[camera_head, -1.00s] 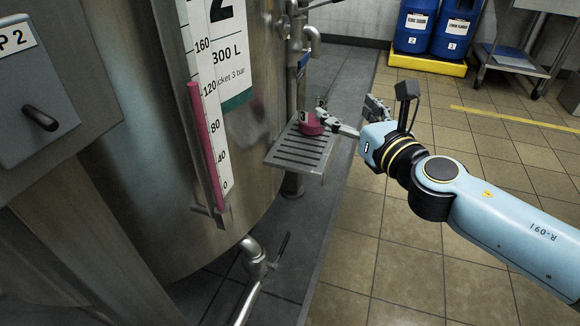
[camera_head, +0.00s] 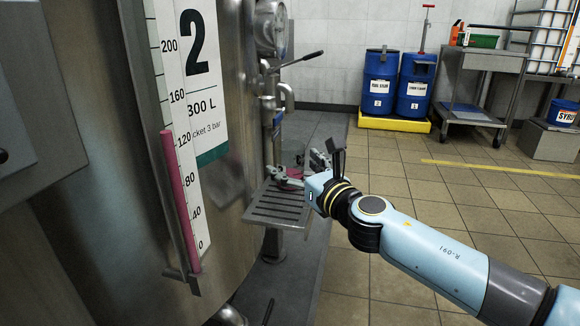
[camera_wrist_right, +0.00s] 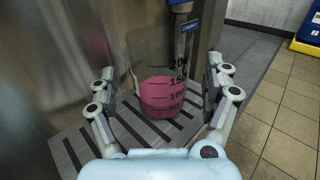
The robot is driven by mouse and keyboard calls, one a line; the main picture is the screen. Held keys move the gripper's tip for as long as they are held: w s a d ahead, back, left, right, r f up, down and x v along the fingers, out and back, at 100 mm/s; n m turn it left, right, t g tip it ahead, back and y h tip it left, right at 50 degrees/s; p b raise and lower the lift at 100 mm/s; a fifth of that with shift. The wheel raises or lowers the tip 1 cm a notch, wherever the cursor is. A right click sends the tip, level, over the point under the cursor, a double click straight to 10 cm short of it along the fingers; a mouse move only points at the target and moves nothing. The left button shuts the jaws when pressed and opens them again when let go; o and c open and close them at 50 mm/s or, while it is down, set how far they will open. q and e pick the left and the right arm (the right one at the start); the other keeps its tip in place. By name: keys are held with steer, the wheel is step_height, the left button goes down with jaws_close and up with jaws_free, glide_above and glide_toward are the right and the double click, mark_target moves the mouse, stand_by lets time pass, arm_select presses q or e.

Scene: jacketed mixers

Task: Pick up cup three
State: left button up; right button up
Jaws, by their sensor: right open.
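A clear graduated cup (camera_wrist_right: 158,100) with pink liquid stands upright on the slotted drip tray in the right wrist view. Its liquid comes to about the 150 mark, and no cup number is readable on it now. My left gripper is not in view.
The slotted tray (camera_head: 275,211) sticks out beside the steel mixer marked 2 (camera_head: 110,215). A valve pipe (camera_head: 268,125) rises behind the tray. Blue drums (camera_head: 380,82) and a metal cart (camera_head: 485,62) stand at the back.

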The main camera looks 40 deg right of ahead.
mark_target(290, 142)
steer(key=w, duration=0.2)
steer(key=shift+w+d, duration=0.1)
steer(key=shift+w, duration=0.2)
steer(key=c, duration=1.4)
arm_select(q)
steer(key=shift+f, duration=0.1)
arm_select(e)
steer(key=shift+r, duration=0.15)
steer(key=shift+r, duration=0.15)
step_height(290, 142, up, 4)
steer(key=p, duration=0.4)
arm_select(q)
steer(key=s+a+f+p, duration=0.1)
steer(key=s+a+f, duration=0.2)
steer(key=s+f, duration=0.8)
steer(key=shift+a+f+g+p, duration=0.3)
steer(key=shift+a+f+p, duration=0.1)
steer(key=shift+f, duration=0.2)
arm_select(e)
steer(key=s+d+r, duration=0.6)
steer(key=s+d, duration=0.1)
steer(key=d, duration=0.1)
steer(key=shift+s+d+r, duration=0.25)
steer(key=shift+s+d, duration=0.1)
steer(key=shift+d, duration=0.05)
